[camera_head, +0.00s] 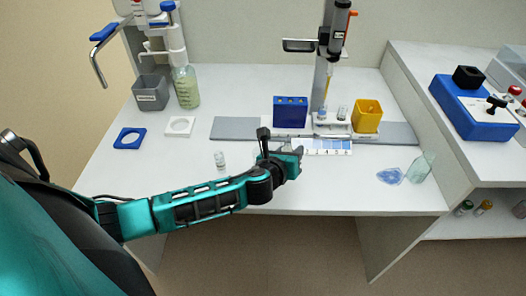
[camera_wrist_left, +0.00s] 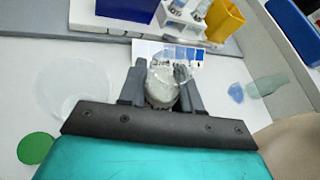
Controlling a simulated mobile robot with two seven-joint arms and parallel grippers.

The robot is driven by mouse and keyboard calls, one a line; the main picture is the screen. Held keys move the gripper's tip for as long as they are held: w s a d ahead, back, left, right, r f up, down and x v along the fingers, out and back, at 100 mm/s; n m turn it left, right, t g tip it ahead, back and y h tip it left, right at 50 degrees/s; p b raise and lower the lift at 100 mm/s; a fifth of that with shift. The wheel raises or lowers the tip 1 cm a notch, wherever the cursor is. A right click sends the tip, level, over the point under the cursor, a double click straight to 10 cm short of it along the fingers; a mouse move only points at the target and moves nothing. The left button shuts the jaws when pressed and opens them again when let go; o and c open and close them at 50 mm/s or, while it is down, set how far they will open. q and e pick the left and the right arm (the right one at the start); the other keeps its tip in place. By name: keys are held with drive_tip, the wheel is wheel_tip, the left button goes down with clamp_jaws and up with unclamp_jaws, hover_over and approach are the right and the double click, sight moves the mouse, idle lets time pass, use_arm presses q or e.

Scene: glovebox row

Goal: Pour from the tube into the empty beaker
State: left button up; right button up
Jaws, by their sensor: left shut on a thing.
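My left gripper (camera_head: 287,158) reaches over the middle of the white bench. In the left wrist view its fingers (camera_wrist_left: 161,88) are shut on a clear round-ended vessel, seemingly the tube (camera_wrist_left: 162,92), with whitish stuff at its near end. The head view does not clearly show this vessel. A large, faint clear round outline, possibly the empty beaker (camera_wrist_left: 74,88), shows left of the fingers in the wrist view, apart from them. My right gripper is out of view.
A blue rack (camera_head: 290,112), a yellow container (camera_head: 366,116) and a metal stand stand behind the gripper. A clear greenish vessel (camera_head: 420,168) and a blue patch (camera_head: 390,176) lie right. A green disc (camera_wrist_left: 38,148) shows in the wrist view.

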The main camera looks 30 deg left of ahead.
sight(285, 141)
use_arm(q)
drive_tip(key=shift+s+a+r+n, duration=0.1)
drive_tip(key=shift+a+r+n, duration=0.05)
drive_tip(key=shift+r, duration=0.3)
drive_tip(key=shift+a+r+n, duration=0.1)
drive_tip(key=shift+r+n, duration=0.05)
drive_tip(key=shift+r, duration=0.3)
drive_tip(key=shift+a+f+h, duration=0.15)
drive_tip(key=shift+h, duration=0.25)
drive_tip(key=shift+s+a+r+n+t+h, duration=0.1)
drive_tip(key=shift+a+r+n+t+h, duration=0.1)
drive_tip(key=shift+a+r+n+h, duration=0.3)
drive_tip(key=shift+s+a+r+n+t+h, duration=0.1)
drive_tip(key=shift+a+n+t, duration=0.15)
drive_tip(key=shift+n, duration=0.45)
drive_tip(key=shift+r+n, duration=0.15)
drive_tip(key=shift+n, duration=0.15)
drive_tip(key=shift+r+n+t+h, duration=0.15)
drive_tip(key=shift+n+t+h, duration=0.1)
drive_tip(key=shift+n+h, duration=0.05)
drive_tip(key=shift+d+f+n, duration=0.15)
drive_tip(key=shift+f+n, duration=0.25)
drive_tip(key=shift+n, duration=0.2)
idle(1.0)
drive_tip(key=shift+w+d+r+n+t+h+b, duration=0.15)
drive_tip(key=shift+r+n+t+h+b, duration=0.4)
drive_tip(key=shift+n+b, duration=0.3)
idle(2.4)
